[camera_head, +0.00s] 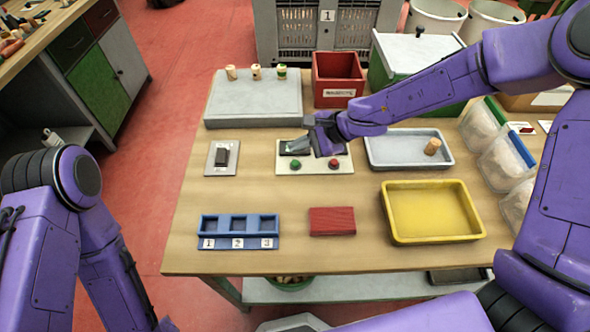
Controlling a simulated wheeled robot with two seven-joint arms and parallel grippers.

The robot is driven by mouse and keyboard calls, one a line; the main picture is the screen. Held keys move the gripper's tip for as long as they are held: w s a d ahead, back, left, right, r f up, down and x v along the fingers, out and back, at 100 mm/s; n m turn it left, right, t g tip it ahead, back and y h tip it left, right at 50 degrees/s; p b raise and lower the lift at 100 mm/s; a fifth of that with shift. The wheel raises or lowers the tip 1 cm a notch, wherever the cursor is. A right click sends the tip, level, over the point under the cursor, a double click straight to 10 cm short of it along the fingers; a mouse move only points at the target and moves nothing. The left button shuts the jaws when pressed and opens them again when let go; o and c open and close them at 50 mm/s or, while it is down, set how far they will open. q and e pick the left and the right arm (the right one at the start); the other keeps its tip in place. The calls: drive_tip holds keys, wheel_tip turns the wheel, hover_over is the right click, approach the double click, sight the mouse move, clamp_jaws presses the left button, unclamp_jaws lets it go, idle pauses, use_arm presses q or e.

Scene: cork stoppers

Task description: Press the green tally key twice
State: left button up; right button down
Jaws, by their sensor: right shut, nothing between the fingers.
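The tally panel (343,169) is a pale plate on the wooden table, with a green key (296,164) on its left and a red key (333,164) on its right. My right gripper (299,145) is shut and empty. The green key's top is visible, and I cannot tell the height of the fingertips above the panel. The gripper hides part of the panel's back. My left arm shows at the left, but its gripper is out of view.
A grey tray (376,160) holding a cork stands to the right. In front are a blue numbered holder (239,243), a red block (332,221) and a yellow tray (386,213). A red bin (338,72) stands behind.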

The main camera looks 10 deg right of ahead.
sight(299, 163)
wheel_tip(299, 163, down, 3)
drive_tip(key=shift+w+r+b, duration=0.1)
drive_tip(key=shift+w+b, duration=0.05)
drive_tip(key=shift+b, duration=0.4)
drive_tip(key=shift+w+f, duration=0.1)
drive_tip(key=shift+f, duration=0.15)
use_arm(q)
wheel_tip(299, 163, down, 2)
drive_tip(key=shift+w+f, duration=0.15)
drive_tip(key=shift+f, duration=0.05)
use_arm(e)
drive_tip(key=shift+r, duration=0.15)
idle(0.8)
use_arm(q)
drive_tip(key=shift+f, duration=0.15)
use_arm(e)
drive_tip(key=shift+f, duration=0.5)
